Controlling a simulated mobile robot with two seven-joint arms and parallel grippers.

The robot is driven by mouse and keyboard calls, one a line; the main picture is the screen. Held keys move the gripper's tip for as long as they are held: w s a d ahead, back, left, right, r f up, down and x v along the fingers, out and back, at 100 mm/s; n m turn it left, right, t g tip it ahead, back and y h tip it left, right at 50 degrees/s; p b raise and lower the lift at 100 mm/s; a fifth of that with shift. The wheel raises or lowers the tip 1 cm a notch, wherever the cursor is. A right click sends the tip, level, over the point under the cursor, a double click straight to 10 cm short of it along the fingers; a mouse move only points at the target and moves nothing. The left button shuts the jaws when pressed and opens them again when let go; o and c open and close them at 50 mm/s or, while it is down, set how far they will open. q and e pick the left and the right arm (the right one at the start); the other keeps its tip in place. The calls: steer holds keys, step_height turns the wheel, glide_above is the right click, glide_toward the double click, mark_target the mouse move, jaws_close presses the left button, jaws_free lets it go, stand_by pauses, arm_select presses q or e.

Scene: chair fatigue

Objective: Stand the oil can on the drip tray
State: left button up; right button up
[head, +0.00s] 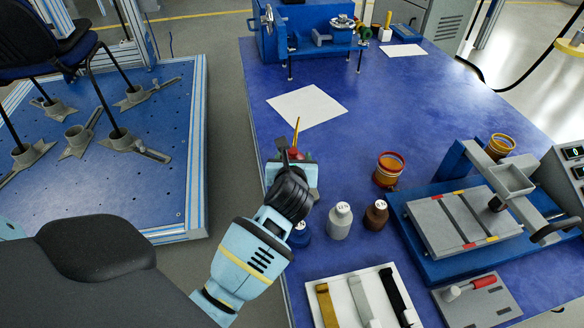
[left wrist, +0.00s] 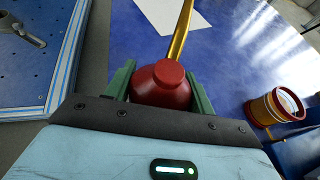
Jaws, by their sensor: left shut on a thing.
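The oil can is red with a thin brass spout; it shows in the left wrist view (left wrist: 163,82), between the green fingers. In the head view only a little of its red body (head: 297,153) and the upright spout show past my gripper. My left gripper (head: 293,163) is shut on the can's body, over the left part of the blue table; its fingers also show in the left wrist view (left wrist: 160,92). Whether the can touches the table is hidden. I cannot pick out the drip tray for sure. My right gripper is not in view.
On the blue table (head: 365,95) a white sheet (head: 307,106) lies beyond the gripper. An amber cup (head: 388,169), a white bottle (head: 340,221) and a brown bottle (head: 376,215) stand to the right. A clamp fixture (head: 455,226) stands further right. Samples lie on a white board (head: 345,300).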

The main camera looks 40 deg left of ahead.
arm_select(q)
steer(key=shift+s+a+r, duration=0.1)
step_height(320, 180, down, 4)
steer(key=shift+r+b, duration=0.1)
steer(key=shift+b, duration=0.95)
steer(key=shift+r, duration=0.15)
steer(key=o, duration=0.9)
steer(key=shift+f, duration=0.25)
steer(key=o, duration=0.4)
